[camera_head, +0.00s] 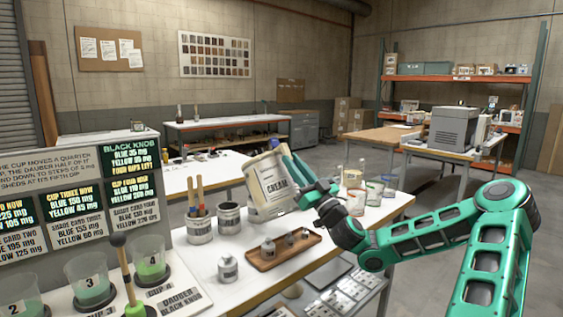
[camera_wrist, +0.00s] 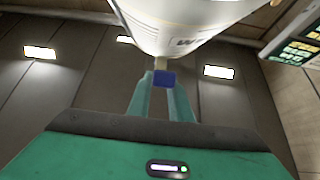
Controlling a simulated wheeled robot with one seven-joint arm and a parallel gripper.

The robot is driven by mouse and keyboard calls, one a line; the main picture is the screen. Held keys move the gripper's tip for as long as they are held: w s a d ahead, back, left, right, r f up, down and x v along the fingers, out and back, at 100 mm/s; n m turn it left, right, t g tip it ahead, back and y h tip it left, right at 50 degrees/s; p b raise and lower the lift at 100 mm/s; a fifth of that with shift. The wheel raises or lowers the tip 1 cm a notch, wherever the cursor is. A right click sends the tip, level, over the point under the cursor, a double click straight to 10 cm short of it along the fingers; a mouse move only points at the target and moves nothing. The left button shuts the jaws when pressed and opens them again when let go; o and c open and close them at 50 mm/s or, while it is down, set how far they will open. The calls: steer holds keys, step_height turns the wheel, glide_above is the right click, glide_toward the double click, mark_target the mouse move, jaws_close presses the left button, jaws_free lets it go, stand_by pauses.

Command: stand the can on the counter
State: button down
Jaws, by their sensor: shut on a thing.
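In the wrist view, the can (camera_wrist: 190,28) fills the top middle, just beyond the fingers of my gripper (camera_wrist: 163,82). A small blue piece sits between the fingertips; I cannot tell what part it is. The can's underside appears clear of the counter.
A wooden tray (camera_head: 268,256) with small weights lies below the can. A brush pot (camera_head: 199,228) and a dark-topped can (camera_head: 229,217) stand to its left. Several jars (camera_head: 356,200) stand at the right. Numbered cups (camera_head: 90,280) and a sign board (camera_head: 75,200) are at lower left.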

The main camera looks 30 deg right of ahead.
steer(key=shift+w+d+f, duration=0.15)
steer(key=shift+d+f, duration=0.1)
steer(key=shift+d, duration=0.2)
steer(key=shift+w+d+f, duration=0.1)
steer(key=shift+d+f, duration=0.1)
steer(key=shift+d, duration=0.25)
steer(key=shift+f, duration=1.9)
